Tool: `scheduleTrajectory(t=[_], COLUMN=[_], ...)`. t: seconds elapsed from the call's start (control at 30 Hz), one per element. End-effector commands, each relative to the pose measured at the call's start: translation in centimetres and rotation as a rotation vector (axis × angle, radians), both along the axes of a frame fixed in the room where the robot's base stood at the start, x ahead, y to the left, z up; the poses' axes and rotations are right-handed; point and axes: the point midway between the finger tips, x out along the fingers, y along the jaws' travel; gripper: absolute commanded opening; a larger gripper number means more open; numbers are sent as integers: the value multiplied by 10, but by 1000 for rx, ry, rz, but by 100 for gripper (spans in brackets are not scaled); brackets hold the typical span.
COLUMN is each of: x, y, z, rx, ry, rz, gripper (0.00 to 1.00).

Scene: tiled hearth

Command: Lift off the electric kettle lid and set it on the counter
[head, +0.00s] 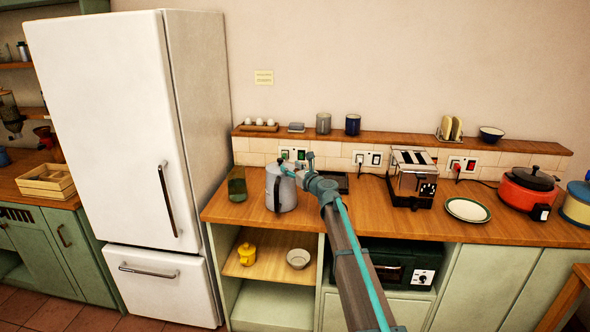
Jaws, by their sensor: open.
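The electric kettle (287,197), a grey pitcher shape with a dark handle on its front, stands upright on the wooden counter (330,218) right of the fridge. My gripper (286,168) is open at the kettle's top, reaching in from the right. The gripper overlaps the kettle's rim in this view, so I cannot tell whether it touches the lid. The lid itself is too small and too covered to make out clearly.
A dark green jar (237,186) stands just left of the kettle, beside the white fridge (110,130). A toaster (411,176), a plate (467,209) and a red cooker (527,190) stand to the right. The counter's front strip, right of the kettle, is partly clear.

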Motion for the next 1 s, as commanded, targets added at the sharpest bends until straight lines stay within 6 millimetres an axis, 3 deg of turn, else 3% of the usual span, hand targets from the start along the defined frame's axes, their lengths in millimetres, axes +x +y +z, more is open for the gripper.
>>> scheduleTrajectory(t=[0.5,0.9,1.0], x=[64,70,70], y=[49,54,54], z=[1,-1,-1], rx=[-1,-2,-2], ry=[0,0,0], rz=[1,1,1], gripper=[55,55,42])
